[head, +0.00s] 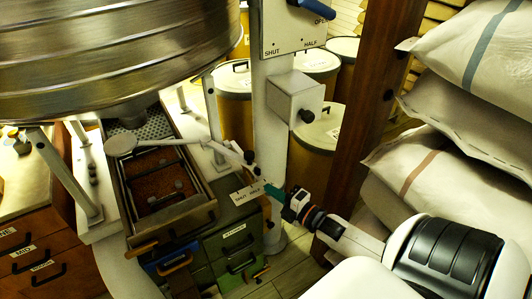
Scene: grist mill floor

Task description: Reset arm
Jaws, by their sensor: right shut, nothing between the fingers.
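My right gripper (283,197) reaches in from the lower right. A green piece (272,191) shows right at the fingertips, beside that plate; I cannot tell whether the two touch. A pale arm with a round disc (121,144) at its left end lies across the top of an open tray (196,203) of brown grain. The right end of this arm is near a pale post. My left gripper is out of view.
A big metal hopper (100,45) hangs over the tray. A white post (275,130) with a blue-handled SHUT/HALF/OPEN plate stands behind. Stacked sacks (440,190) and a wooden beam (368,90) crowd the right. Drawers (232,241) stand below; some floor (292,272) is clear.

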